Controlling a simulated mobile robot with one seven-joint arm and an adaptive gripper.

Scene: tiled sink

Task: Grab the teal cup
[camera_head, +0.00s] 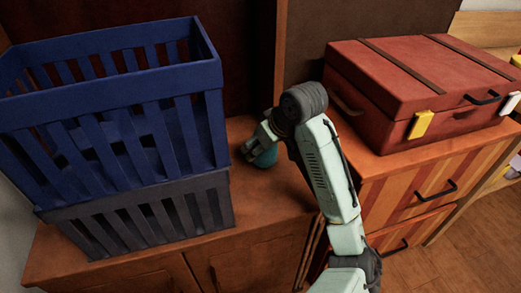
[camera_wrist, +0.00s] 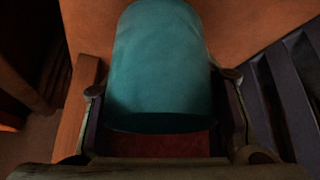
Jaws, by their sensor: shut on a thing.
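The teal cup (camera_wrist: 160,62) fills the middle of the wrist view, between the two fingers of my gripper (camera_wrist: 163,90). My gripper is shut on it, with a finger against each side. In the head view the teal cup (camera_head: 265,158) shows only in part on the wooden cabinet top, below my gripper (camera_head: 256,147); my gripper and arm hide the rest. I cannot tell whether the cup touches the cabinet top.
A blue crate (camera_head: 110,95) stacked on a grey crate (camera_head: 150,218) stands close on the left. A red suitcase (camera_head: 425,85) lies on the striped drawer unit (camera_head: 420,195) at right. Bare cabinet top (camera_head: 265,205) lies in front of the cup.

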